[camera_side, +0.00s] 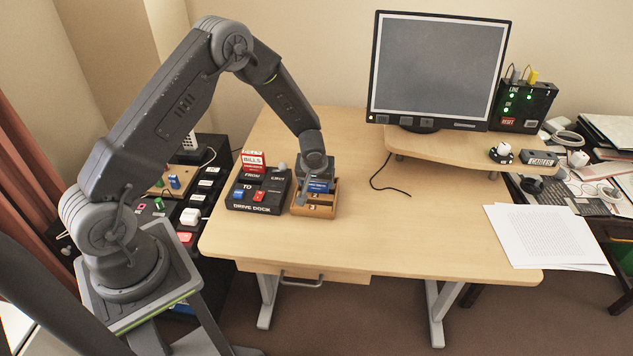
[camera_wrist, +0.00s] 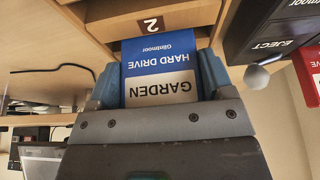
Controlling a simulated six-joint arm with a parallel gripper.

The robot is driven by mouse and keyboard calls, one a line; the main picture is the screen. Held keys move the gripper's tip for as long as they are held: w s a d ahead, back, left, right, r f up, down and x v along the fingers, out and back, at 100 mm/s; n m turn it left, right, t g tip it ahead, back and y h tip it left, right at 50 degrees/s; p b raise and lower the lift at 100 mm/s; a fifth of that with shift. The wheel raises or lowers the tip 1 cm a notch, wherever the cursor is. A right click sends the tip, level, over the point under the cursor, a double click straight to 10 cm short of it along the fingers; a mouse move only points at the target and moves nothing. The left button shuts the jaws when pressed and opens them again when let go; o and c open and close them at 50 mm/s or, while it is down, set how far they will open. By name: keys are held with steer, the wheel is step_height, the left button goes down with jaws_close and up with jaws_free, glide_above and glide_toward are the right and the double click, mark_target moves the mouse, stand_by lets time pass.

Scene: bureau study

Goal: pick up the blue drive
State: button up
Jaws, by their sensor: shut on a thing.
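The blue drive (camera_wrist: 158,60) has a blue and white label reading "HARD DRIVE" and "GARDEN". It also shows small in the side view (camera_side: 318,186). My gripper (camera_wrist: 160,78) is shut on it, with one finger on each side of the label. In the side view my gripper (camera_side: 317,178) is over the wooden rack (camera_side: 314,211). The drive is at the rack's slot marked "2" (camera_wrist: 150,25). Its lower end is hidden, so I cannot tell whether it is still in the slot.
The black drive dock (camera_side: 263,208) stands just left of the rack, with a red "BILLS" drive (camera_side: 253,160) upright in it. Its pale eject knob (camera_wrist: 257,77) is close to my gripper. A monitor (camera_side: 440,70) stands at the back. The desk's middle is clear except for a black cable (camera_side: 385,182).

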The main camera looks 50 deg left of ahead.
steer(key=shift+r, duration=0.5)
steer(key=r, duration=0.3)
steer(key=shift+s+a+r, duration=0.1)
steer(key=shift+a+r, duration=0.1)
steer(key=shift+r, duration=0.1)
steer(key=s+a+r, duration=0.6)
steer(key=s+a, duration=0.1)
steer(key=a, duration=0.1)
steer(key=shift+s+a+f, duration=1.4)
steer(key=shift+s+f, duration=0.1)
steer(key=shift+s, duration=0.1)
steer(key=shift+s+a+f, duration=1.4)
steer(key=shift+s+f, duration=0.1)
steer(key=shift+s, duration=0.1)
steer(key=shift+f, duration=0.1)
